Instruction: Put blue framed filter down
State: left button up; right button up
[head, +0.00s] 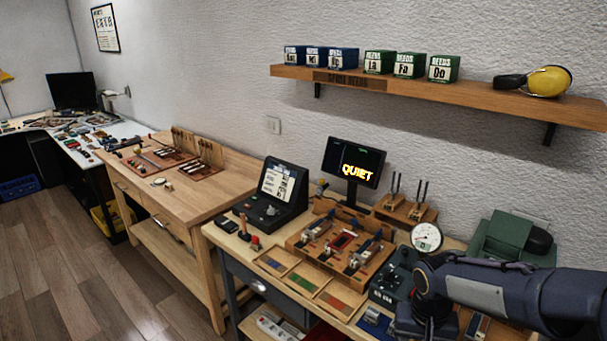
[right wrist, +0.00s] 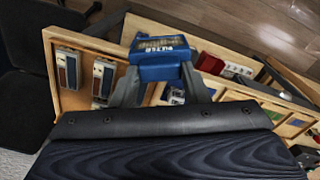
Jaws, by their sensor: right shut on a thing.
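The blue framed filter (right wrist: 160,72) is a blue block with lettering on its brownish top. In the right wrist view it sits between the two grey fingers of my right gripper (right wrist: 163,80), which is shut on it. Beneath it is a wooden tray (right wrist: 50,75) with several compartments; whether the filter touches the tray cannot be told. In the head view my right arm (head: 490,285) reaches in from the right over the bench, and its dark wrist hides that end of the bench. My left gripper is not in view.
The bench holds a wooden fixture (head: 340,240), a black console (head: 275,195), a round dial gauge (head: 426,236), a dark monitor (head: 353,163) reading QUIET and a green machine (head: 505,240). Coloured pads lie along the front edge. A shelf (head: 430,92) with small boxes hangs above.

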jog(key=w+a+f+n, duration=0.3)
jog(key=f, duration=0.8)
jog(key=shift+b, duration=0.45)
jog(key=shift+w, duration=0.1)
